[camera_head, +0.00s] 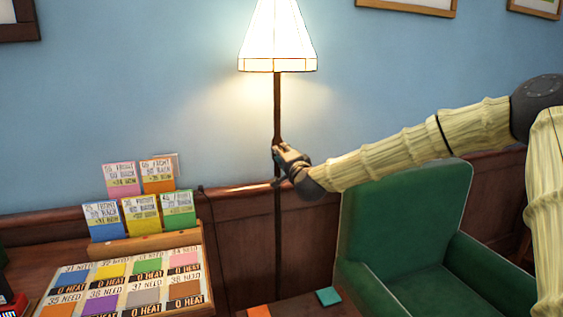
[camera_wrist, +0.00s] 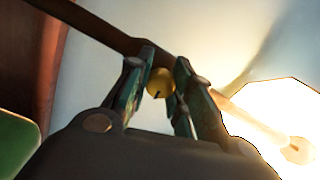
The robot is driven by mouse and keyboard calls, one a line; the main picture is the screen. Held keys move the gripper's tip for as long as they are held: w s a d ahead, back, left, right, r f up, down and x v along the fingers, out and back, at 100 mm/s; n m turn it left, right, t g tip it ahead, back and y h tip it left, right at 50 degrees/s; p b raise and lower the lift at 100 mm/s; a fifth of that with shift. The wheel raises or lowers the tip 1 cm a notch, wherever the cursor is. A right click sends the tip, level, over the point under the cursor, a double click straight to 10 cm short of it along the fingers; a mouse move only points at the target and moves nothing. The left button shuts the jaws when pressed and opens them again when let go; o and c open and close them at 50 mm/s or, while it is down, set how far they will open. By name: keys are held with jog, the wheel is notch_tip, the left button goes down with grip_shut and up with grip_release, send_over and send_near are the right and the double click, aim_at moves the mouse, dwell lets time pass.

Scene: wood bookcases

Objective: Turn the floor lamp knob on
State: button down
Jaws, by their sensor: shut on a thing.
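The floor lamp (camera_head: 277,40) stands against the blue wall, and its white shade glows. Its thin dark pole (camera_head: 278,105) runs down behind my gripper (camera_head: 278,150). In the wrist view the pole (camera_wrist: 95,25) crosses at a slant and the bright shade (camera_wrist: 265,120) is at the right. A round brass knob (camera_wrist: 160,82) with a dark slot sits between the two fingers of my gripper (camera_wrist: 160,80). The fingers are closed on the knob from both sides. In the head view my gripper hides the knob.
A green armchair (camera_head: 405,215) stands below my arm at the right. A table with a board of coloured cards (camera_head: 130,285) is at the lower left. Dark wood panelling (camera_head: 240,240) lines the lower wall. Framed pictures (camera_head: 410,8) hang high on the wall.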

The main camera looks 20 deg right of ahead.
jog(key=shift+d+f+m+b, duration=0.1)
jog(key=shift+m+b, duration=0.3)
jog(key=shift+m, duration=0.3)
jog(key=c, duration=1.2)
grip_release()
jog(key=s, duration=1.2)
jog(key=shift+d+f, duration=0.15)
jog(key=shift+f, duration=0.05)
